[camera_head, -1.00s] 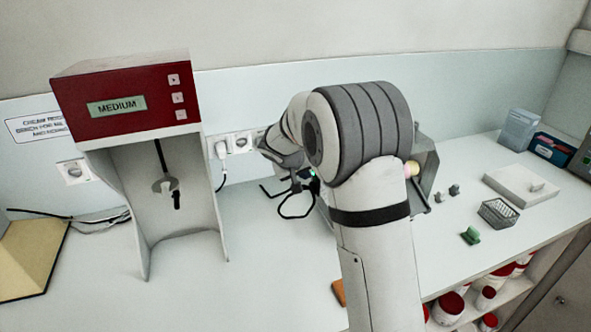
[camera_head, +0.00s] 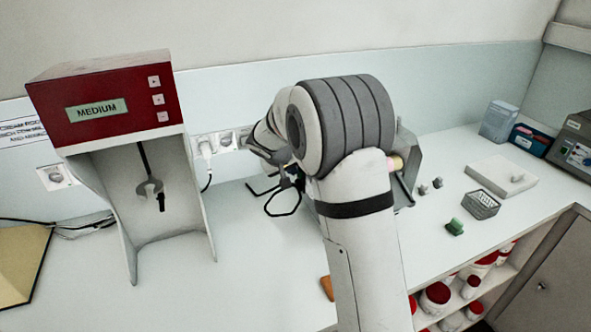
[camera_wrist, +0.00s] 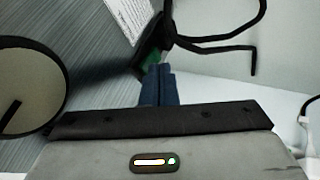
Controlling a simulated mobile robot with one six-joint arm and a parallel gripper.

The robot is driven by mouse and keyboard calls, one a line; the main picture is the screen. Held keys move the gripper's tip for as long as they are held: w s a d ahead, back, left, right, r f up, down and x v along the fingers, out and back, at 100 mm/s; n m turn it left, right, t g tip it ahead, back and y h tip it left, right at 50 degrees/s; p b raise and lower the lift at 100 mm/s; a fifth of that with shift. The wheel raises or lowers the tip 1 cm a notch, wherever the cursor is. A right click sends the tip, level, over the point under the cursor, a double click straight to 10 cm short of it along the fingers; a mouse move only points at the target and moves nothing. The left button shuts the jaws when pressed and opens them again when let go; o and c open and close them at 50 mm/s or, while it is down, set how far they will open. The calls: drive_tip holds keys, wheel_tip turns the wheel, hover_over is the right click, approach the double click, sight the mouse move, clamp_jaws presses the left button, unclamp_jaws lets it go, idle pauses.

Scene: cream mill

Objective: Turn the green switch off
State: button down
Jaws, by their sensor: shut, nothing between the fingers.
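The green switch (camera_wrist: 151,60) shows in the wrist view as a small dark green piece in a black surround on a grey machine panel (camera_wrist: 95,70). My gripper (camera_wrist: 158,68) has its two dark blue fingers shut together and empty. The fingertips are right at the switch and cover part of it; I cannot tell whether they touch it. In the head view my arm hides most of the gripper and the switch. Part of the grey machine (camera_head: 408,160) shows to the right of my arm.
Bent black rods (camera_wrist: 215,40) stick out close beside the fingers. A red mixer marked MEDIUM (camera_head: 108,104) stands at left. A wire basket (camera_head: 481,204), a green block (camera_head: 455,227) and a white balance (camera_head: 500,184) sit at right. The counter's front middle is mostly clear.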

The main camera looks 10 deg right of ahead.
drive_tip(key=shift+r, duration=0.65)
drive_tip(key=a+b+v, duration=0.1)
drive_tip(key=b+v, duration=0.2)
drive_tip(key=v, duration=0.9)
drive_tip(key=shift+w+a+f, duration=0.15)
drive_tip(key=shift+w+a, duration=0.05)
